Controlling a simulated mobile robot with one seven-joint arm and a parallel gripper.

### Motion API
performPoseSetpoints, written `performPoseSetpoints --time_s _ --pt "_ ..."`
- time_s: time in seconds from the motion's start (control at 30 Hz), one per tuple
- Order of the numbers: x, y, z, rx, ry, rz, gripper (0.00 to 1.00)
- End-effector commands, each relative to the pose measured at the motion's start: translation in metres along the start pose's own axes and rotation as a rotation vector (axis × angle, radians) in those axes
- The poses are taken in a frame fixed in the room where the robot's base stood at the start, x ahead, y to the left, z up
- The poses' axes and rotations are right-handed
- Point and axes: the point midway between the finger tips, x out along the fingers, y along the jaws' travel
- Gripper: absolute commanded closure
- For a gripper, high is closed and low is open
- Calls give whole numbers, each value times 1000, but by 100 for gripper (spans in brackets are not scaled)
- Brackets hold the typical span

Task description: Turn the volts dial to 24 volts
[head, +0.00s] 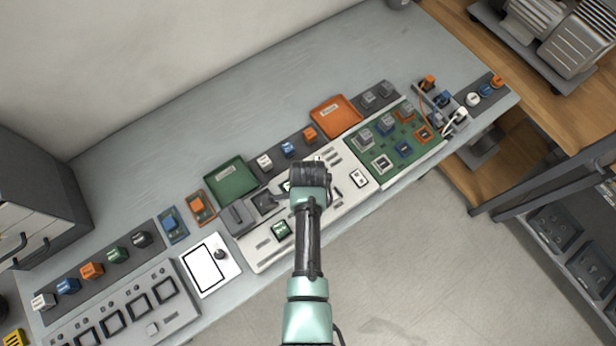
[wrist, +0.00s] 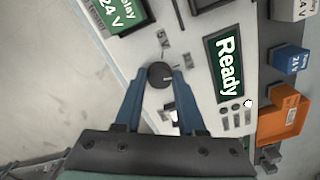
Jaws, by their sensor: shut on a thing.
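The volts dial (wrist: 160,73) is a small dark round knob with a pale mark, set in a white panel (wrist: 195,50) in the wrist view. My gripper (wrist: 159,79) is shut on it, with one blue finger on each side. A green display (wrist: 228,66) reading "Ready" is right of the dial. In the head view, my gripper (head: 310,177) is over the middle of the white panel (head: 262,244); it hides the dial and its own fingertips.
In the head view, a green tray (head: 232,182) and an orange tray (head: 336,116) lie behind the panel. A green circuit board (head: 395,165) is to the right. The back of the bench is clear.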

Motion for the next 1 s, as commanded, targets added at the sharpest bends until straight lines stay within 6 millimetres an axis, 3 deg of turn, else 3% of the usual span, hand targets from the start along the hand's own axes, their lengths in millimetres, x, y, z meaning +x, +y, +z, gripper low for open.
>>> performPoseSetpoints --time_s 0.6,1.0 --pt "-1 0 -1 566 3 -1 100" --pt "0 0 -1 785 3 -1 100"
